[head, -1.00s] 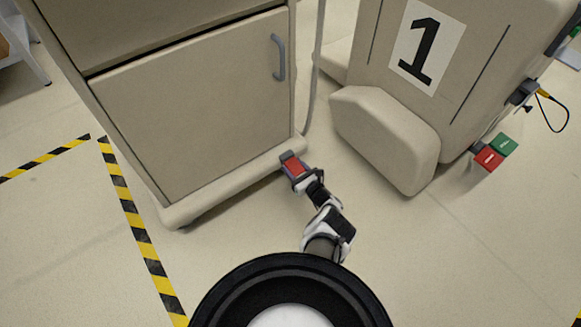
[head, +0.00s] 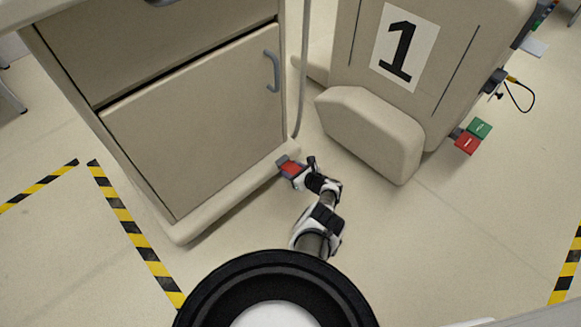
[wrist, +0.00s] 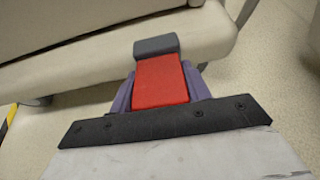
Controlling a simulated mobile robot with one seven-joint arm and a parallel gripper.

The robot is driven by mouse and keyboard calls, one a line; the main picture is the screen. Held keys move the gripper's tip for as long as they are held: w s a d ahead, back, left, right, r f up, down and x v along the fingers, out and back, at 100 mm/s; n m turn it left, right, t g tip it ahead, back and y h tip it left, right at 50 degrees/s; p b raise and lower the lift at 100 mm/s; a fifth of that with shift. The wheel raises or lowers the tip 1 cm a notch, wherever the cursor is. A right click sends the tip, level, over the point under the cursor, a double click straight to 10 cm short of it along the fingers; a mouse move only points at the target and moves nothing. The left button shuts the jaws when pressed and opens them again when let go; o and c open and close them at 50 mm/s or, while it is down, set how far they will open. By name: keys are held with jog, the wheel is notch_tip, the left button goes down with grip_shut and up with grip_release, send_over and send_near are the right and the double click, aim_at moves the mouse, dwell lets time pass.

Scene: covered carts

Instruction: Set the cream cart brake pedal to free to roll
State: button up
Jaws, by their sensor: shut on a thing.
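The cream cart (head: 205,120) stands at left in the head view. Its brake pedal (head: 289,167) sticks out from the right end of its base, with a red pad and a dark grey part at the cart side. In the wrist view the red pad (wrist: 160,82) lies between my two purple fingers, and the grey part touches the base edge. My gripper (head: 296,171) is low by the floor and shut on the pedal. The fingers cover the pad's sides. I cannot tell the pedal's exact tilt.
A beige unit marked 1 (head: 360,125) stands close at right, with a rounded block low on its side. Red (head: 468,144) and green (head: 480,128) pedals are on its far right. Yellow-black tape (head: 130,230) marks the floor at left. Open floor lies right of my arm.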

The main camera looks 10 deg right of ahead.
jog(key=shift+a+r+g+h+p, duration=0.1)
jog(key=shift+r+g+h+p, duration=0.3)
jog(key=shift+p, duration=0.35)
jog(key=shift+w+r+g+p, duration=0.1)
jog(key=shift+g+p, duration=0.3)
jog(key=shift+p, duration=0.15)
jog(key=shift+h, duration=0.3)
jog(key=o, duration=1.4)
